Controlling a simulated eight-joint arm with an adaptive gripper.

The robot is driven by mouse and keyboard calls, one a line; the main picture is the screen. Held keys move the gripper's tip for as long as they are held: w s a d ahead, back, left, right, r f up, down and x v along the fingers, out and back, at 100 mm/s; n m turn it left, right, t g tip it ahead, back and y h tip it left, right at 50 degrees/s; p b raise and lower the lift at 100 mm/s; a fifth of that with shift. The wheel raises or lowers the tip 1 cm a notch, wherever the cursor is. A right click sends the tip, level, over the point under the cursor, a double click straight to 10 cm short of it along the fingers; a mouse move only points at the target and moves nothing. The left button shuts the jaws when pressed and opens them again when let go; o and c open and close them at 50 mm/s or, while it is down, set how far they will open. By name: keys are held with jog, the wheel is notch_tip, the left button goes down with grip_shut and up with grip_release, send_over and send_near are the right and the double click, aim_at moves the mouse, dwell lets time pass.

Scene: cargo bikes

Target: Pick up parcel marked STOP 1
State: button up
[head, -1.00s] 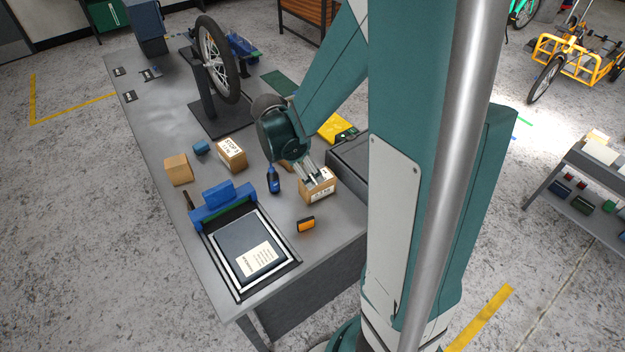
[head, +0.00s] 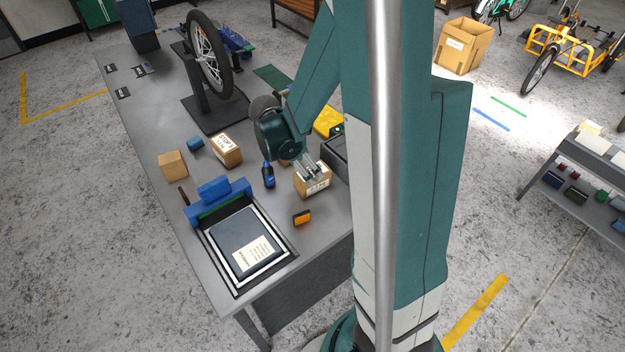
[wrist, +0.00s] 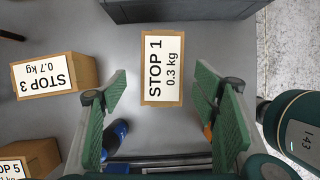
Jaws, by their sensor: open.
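The parcel marked STOP 1 (wrist: 162,66) is a small brown box with a white label reading STOP 1, 0.3 kg. In the wrist view it lies flat on the grey bench, centred ahead of the gap between my fingers. My gripper (wrist: 161,88) is open, with a green pad on either side of the gap and nothing held. In the head view my gripper (head: 311,173) points down over the parcel (head: 316,188) and hides part of its top. I cannot tell the exact height between fingertips and parcel.
A STOP 3 parcel (wrist: 55,75) lies left, a STOP 5 parcel (wrist: 30,158) lower left. A blue bottle (head: 268,176) and an orange item (head: 302,217) stand near. A dark case (wrist: 185,9) borders the parcel's far side. A framed tray (head: 238,283) sits at the bench front.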

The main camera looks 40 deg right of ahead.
jog(key=shift+d+f, duration=0.2)
jog(key=shift+f, duration=0.2)
jog(key=shift+f, duration=0.1)
jog(key=shift+b+x, duration=0.3)
jog(key=shift+x, duration=2.2)
jog(key=shift+s, duration=0.15)
jog(key=shift+f+b, duration=0.25)
jog(key=shift+b, duration=0.15)
jog(key=shift+c, duration=0.6)
jog(key=c, duration=1)
